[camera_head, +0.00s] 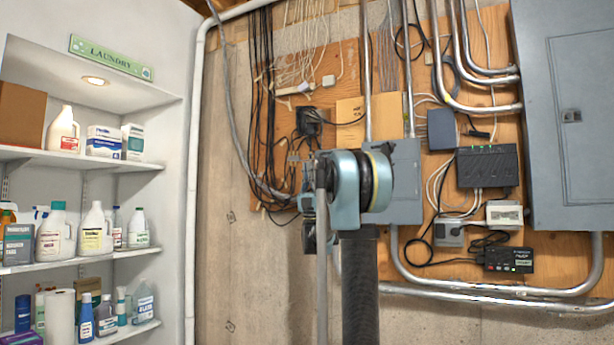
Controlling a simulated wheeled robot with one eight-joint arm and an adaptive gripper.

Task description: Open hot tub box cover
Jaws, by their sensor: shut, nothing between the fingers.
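A mid-size grey metal box (405,180) is mounted on the plywood board near the middle of the view, and its front looks closed. It is probably the hot tub box, but I can read no label on it. My teal and black arm covers its left part, so its left edge is hidden. My gripper (297,160) shows only in part, small and dark, just left of the arm's upper joint in front of the hanging black cables. It is shut and empty, to the left of the box. I cannot tell whether it touches anything.
A large grey breaker panel (580,130) with a closed door fills the right side. Metal conduits (480,290), a black router (487,166) and loose cables surround the grey box. Laundry shelves (80,160) with bottles stand at left. Bare concrete wall (245,270) lies between.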

